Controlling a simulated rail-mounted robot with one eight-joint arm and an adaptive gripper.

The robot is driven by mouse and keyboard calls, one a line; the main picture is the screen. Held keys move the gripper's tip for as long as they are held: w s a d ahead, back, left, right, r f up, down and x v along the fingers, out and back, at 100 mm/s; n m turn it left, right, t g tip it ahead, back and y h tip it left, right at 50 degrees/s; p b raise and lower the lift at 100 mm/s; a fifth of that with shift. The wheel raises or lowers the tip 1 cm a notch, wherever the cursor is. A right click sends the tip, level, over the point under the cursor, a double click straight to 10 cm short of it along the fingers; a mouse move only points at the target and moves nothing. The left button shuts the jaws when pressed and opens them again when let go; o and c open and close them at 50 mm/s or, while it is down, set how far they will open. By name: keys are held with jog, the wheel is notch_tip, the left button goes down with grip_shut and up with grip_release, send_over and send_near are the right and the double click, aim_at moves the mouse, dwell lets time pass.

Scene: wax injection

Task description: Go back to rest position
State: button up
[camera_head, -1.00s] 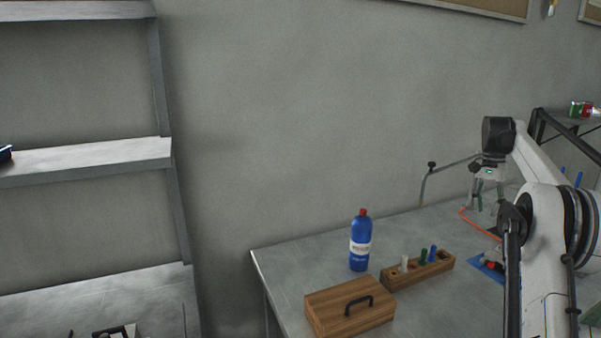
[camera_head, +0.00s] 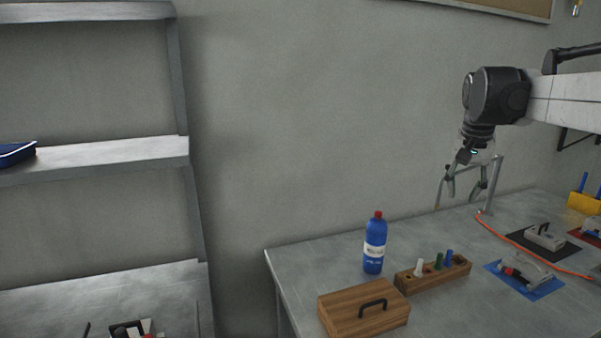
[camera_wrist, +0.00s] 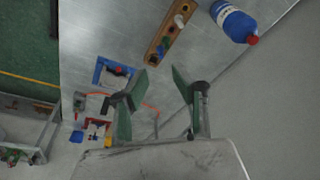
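My gripper (camera_head: 464,190) hangs in the air above the back part of the metal workbench, in front of the grey wall. In the wrist view my gripper (camera_wrist: 160,82) shows two fingers with green pads spread apart. Nothing is between them. The workbench lies well below the fingertips, and they touch nothing there.
On the workbench (camera_head: 460,312) stand a blue bottle (camera_head: 375,245), a wooden box (camera_head: 362,312) and a wooden rack (camera_head: 432,275) with pegs. A blue mat (camera_head: 513,286) bears a tool. Shelves (camera_head: 110,152) stand at left.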

jog(key=s+a+f+n+t, duration=0.1)
jog(key=s+a+f, duration=0.3)
jog(key=s, duration=0.6)
jog(key=s+a+f+n+t, duration=0.2)
jog(key=s+a+f, duration=0.3)
jog(key=s+a, duration=0.3)
jog(key=s+a+f+n+t+y, duration=0.1)
jog(key=s+a+f+n, duration=0.2)
jog(key=s, duration=0.8)
jog(key=a+f, duration=0.2)
jog(key=a, duration=0.1)
jog(key=shift+s+a+f+t, duration=0.2)
jog(key=shift+s+t, duration=0.1)
jog(key=shift+t, duration=0.1)
